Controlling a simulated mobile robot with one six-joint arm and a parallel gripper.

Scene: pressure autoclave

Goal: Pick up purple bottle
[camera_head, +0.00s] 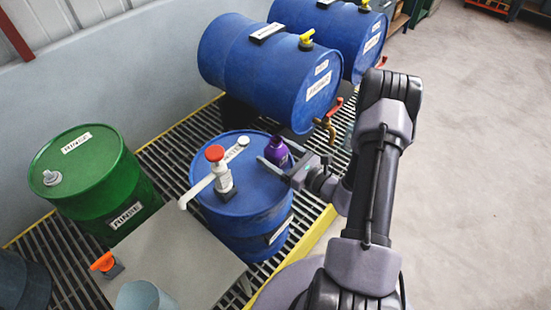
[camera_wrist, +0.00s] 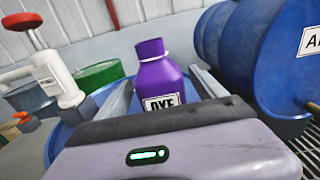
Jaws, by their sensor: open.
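The purple bottle (camera_head: 277,152) stands upright on top of the upright blue drum (camera_head: 254,206). In the wrist view the bottle (camera_wrist: 158,75) shows a ribbed purple cap and a white label reading "DYE". My gripper (camera_head: 279,164) is at the bottle, coming from the right in the head view. In the wrist view my gripper (camera_wrist: 163,97) is open, with one finger on each side of the bottle and the bottle between them. A gap shows on the left side; contact on the right cannot be told. The bottle's lower part is hidden behind the gripper body.
A white pump with a red knob (camera_head: 214,154) stands on the same drum, left of the bottle. A lying blue drum (camera_head: 270,75) with a tap (camera_head: 327,123) is behind. A green drum (camera_head: 88,178) stands at left on the grating. Open floor (camera_head: 470,160) lies right.

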